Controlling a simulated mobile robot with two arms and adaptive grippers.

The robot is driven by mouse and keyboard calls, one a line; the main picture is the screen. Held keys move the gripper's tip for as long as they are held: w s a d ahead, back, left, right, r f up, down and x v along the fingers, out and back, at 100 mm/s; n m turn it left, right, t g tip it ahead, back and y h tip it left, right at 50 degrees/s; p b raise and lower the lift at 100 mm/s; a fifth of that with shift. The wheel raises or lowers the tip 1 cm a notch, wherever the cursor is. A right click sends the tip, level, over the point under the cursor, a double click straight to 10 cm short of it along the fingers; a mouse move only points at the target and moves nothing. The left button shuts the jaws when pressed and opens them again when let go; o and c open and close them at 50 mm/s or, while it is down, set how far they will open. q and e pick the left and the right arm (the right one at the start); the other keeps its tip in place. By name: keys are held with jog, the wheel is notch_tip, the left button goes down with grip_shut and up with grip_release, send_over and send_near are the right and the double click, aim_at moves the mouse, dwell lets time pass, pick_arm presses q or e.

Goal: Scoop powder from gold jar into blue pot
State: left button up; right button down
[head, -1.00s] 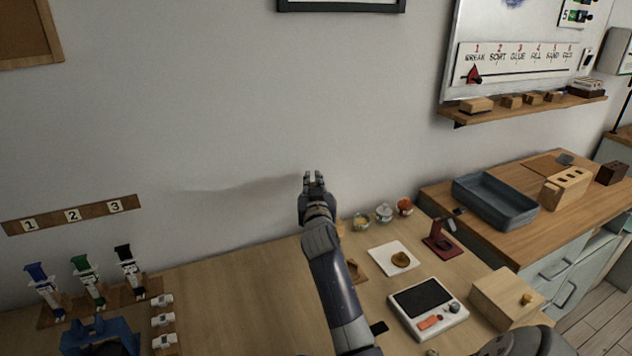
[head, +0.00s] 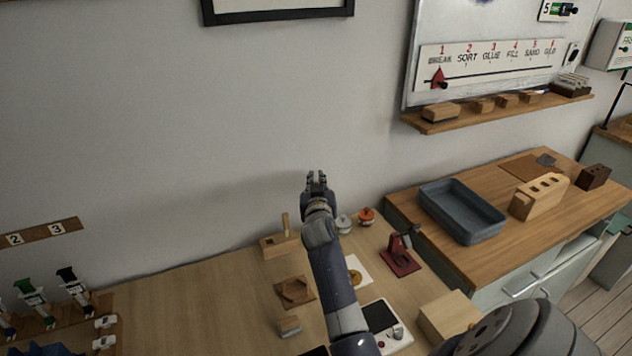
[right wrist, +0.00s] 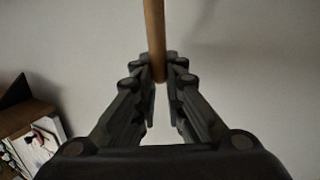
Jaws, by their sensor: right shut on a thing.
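My right gripper (head: 317,178) is raised in front of the wall, above the table. In the right wrist view its fingers (right wrist: 158,75) are shut on a thin wooden rod (right wrist: 154,35); its far end runs out of view, so I cannot tell what tool it is. A whitish jar (head: 343,223) and an orange-red jar (head: 366,216) stand at the back of the table, right of my forearm. The gold jar cannot be made out now; my arm covers part of that area. I cannot identify the blue pot. My left gripper is not in view.
A wooden block with an upright stick (head: 283,242) stands left of my arm. A white tile (head: 363,277), a red stand (head: 401,258) and a wooden box (head: 448,314) lie right. A blue-grey tray (head: 462,212) is on the side counter. The table's left middle is clear.

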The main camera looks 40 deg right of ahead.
jog(key=shift+a+f+b, duration=0.2)
jog(key=shift+f+b, duration=0.2)
jog(key=shift+f, duration=0.1)
jog(key=shift+f+b, duration=0.3)
jog(key=shift+f, duration=0.1)
jog(key=shift+d+f+b, duration=0.1)
jog(key=shift+f+b, duration=0.55)
jog(key=shift+f, duration=0.1)
notch_tip(320, 180, down, 3)
jog(key=b, duration=0.2)
jog(key=shift+b, duration=0.3)
jog(key=shift+f, duration=0.25)
pick_arm(q)
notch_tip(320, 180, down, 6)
jog(key=shift+b, duration=0.3)
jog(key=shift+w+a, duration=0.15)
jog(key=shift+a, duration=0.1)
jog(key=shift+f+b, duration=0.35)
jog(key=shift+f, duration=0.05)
pick_arm(e)
jog(key=shift+f, duration=0.4)
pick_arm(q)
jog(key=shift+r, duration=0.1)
